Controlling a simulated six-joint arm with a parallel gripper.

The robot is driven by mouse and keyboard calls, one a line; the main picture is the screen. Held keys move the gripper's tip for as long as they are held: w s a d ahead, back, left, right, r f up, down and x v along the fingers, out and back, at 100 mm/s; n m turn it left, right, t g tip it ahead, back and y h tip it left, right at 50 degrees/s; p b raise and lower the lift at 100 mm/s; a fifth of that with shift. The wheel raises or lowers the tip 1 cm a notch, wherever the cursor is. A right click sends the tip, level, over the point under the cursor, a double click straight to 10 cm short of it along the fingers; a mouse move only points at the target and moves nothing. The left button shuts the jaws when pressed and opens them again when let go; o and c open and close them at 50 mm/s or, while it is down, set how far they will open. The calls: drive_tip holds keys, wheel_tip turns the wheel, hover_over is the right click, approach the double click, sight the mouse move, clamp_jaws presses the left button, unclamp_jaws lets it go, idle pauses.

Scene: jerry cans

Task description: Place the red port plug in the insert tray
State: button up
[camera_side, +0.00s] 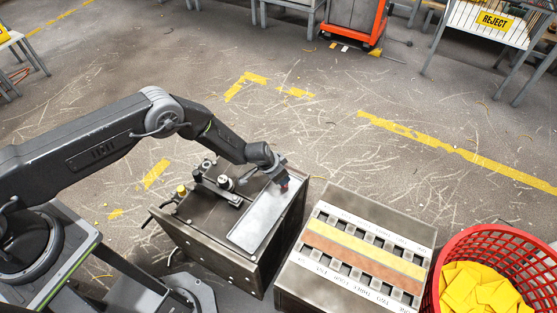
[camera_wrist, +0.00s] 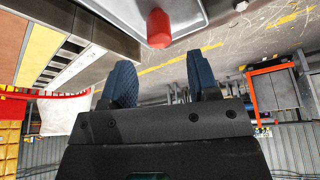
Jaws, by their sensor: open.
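The red port plug (camera_wrist: 159,28) shows in the wrist view as a small rounded red cylinder against the rim of a shallow metal tray (camera_wrist: 190,12). My gripper (camera_wrist: 161,78) is open, with its two dark blue fingers spread and nothing between them. The plug lies beyond the fingertips, roughly in line with the gap. In the side view, my gripper (camera_side: 283,181) is over the far right end of the metal tray (camera_side: 262,228), and a small red spot of the plug (camera_side: 284,184) shows at its tip. Whether plug and tray touch is unclear.
The metal tray sits on a dark workbench (camera_side: 210,252) with knobbed fittings (camera_side: 225,182) beside it. To its right stands a lettered slotted box (camera_side: 300,285) with yellow and orange strips. A red basket (camera_side: 452,245) of yellow pieces is at far right.

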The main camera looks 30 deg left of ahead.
wheel_tip(320, 180, up, 7)
idle(0.3)
drive_tip(key=s+a+r+n, duration=0.1)
drive_tip(key=s+a+r, duration=0.1)
drive_tip(key=r, duration=0.9)
drive_tip(key=s+a+r, duration=0.2)
drive_tip(key=r, duration=0.9)
drive_tip(key=s+a+r+n, duration=0.1)
drive_tip(key=a+r, duration=0.1)
drive_tip(key=r, duration=0.9)
drive_tip(key=s+a+r+n+t, duration=0.1)
drive_tip(key=s+a+r, duration=0.4)
drive_tip(key=s, duration=0.5)
drive_tip(key=s+a+r+n+t, duration=0.1)
drive_tip(key=s+a+r, duration=0.2)
drive_tip(key=s+r, duration=0.6)
drive_tip(key=s+a+f+n+y, duration=0.1)
drive_tip(key=s+a+f+y, duration=0.1)
drive_tip(key=s, duration=0.7)
drive_tip(key=shift+s+a+f+n, duration=0.2)
drive_tip(key=shift+s+a+n, duration=0.15)
drive_tip(key=shift+a, duration=0.25)
